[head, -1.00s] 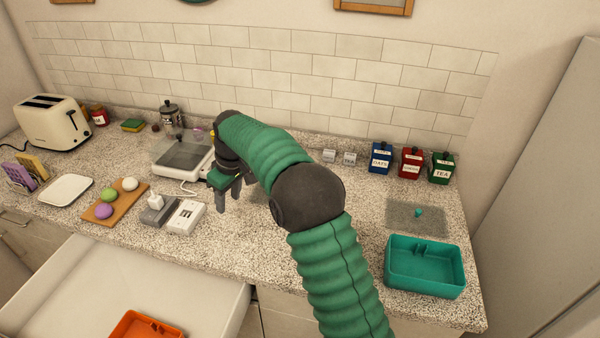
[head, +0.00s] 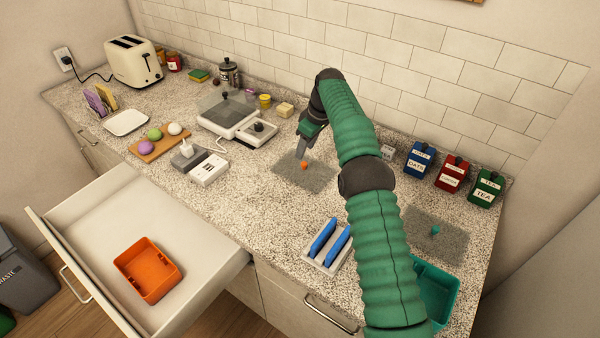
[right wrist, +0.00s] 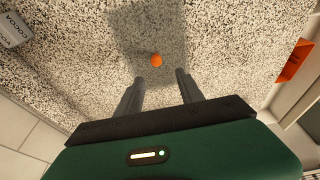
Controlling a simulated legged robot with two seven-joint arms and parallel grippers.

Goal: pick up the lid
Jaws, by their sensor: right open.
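A flat, grey, see-through lid (head: 290,176) with a small orange knob (head: 303,165) lies on the speckled counter. A similar lid (head: 450,241) with a teal knob (head: 435,230) lies farther right. My right gripper (head: 302,150) is open and empty above the orange-knobbed lid, close to its knob. In the right wrist view the orange knob (right wrist: 157,60) sits just beyond my open fingertips (right wrist: 158,80), roughly centred between them, with the grey lid (right wrist: 150,25) around it. The exact gap in height is hard to tell. My left gripper is not in view.
An orange box (head: 147,270) stands in the open drawer (head: 105,225). A teal box (head: 440,285) is partly hidden by my right arm. A white holder with blue slabs (head: 326,246) stands at the counter's front. Canisters (head: 452,172) and a scale-like appliance (head: 228,112) stand behind.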

